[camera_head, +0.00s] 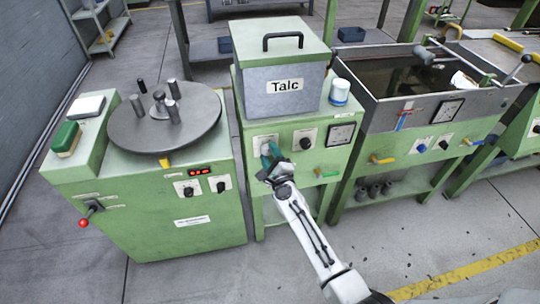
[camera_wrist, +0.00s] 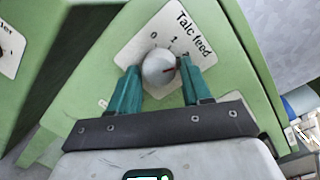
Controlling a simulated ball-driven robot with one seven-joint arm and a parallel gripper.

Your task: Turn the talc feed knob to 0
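The talc feed knob (camera_wrist: 160,68) is a round silver knob on a white plate (camera_wrist: 133,45) marked 0, 1 and 2, printed "Talc feed".
A black knob (camera_head: 305,143) on a white plate and a gauge (camera_head: 340,134) sit to the right of my gripper. A green machine with a round turntable (camera_head: 165,135) stands left, a green tank unit (camera_head: 440,105) right. Grey floor (camera_head: 400,245) is open in front.

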